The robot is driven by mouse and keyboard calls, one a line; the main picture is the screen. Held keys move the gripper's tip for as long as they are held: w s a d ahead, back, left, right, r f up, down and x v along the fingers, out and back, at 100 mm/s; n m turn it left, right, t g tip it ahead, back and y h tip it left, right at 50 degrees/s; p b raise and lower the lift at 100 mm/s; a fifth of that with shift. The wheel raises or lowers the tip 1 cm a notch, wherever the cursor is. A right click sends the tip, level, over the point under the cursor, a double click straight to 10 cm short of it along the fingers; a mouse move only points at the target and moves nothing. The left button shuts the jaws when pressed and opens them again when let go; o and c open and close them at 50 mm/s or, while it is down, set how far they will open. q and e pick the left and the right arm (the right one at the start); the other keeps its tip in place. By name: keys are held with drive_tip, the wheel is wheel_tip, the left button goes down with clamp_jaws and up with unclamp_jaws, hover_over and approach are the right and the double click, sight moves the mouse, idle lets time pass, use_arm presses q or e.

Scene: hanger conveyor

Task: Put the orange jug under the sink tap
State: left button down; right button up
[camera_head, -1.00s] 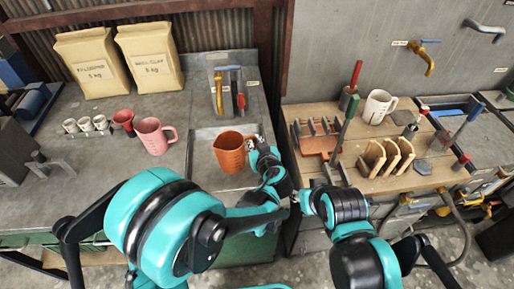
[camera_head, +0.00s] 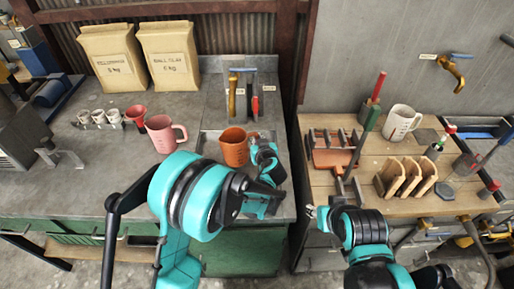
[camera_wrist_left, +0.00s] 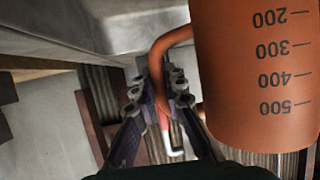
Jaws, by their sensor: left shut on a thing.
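The orange jug (camera_head: 236,147) is over or in the grey sink basin (camera_head: 208,146); the head view does not show if its base touches. Several tap-like fittings, yellow (camera_head: 232,95), blue-handled and red, stand at the back of the basin, behind the jug. My left gripper (camera_head: 262,152) is at the jug's right side. In the left wrist view its fingers (camera_wrist_left: 158,95) are shut on the handle of the jug (camera_wrist_left: 250,80), which has measuring marks. My right gripper (camera_head: 322,215) is by the wooden bench's front edge; its finger opening is unclear.
A pink mug (camera_head: 163,132), a red funnel-like cup (camera_head: 136,115) and small white cups (camera_head: 98,117) stand left of the basin. Two bags (camera_head: 115,60) are behind. The wooden bench (camera_head: 400,205) at right holds a white mug (camera_head: 400,122) and wooden holders.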

use_arm(q)
drive_tip(key=shift+f+b, duration=0.75)
drive_tip(key=shift+f, duration=1.05)
drive_tip(key=shift+f, duration=0.15)
drive_tip(key=c, duration=1.6)
unclamp_jaws()
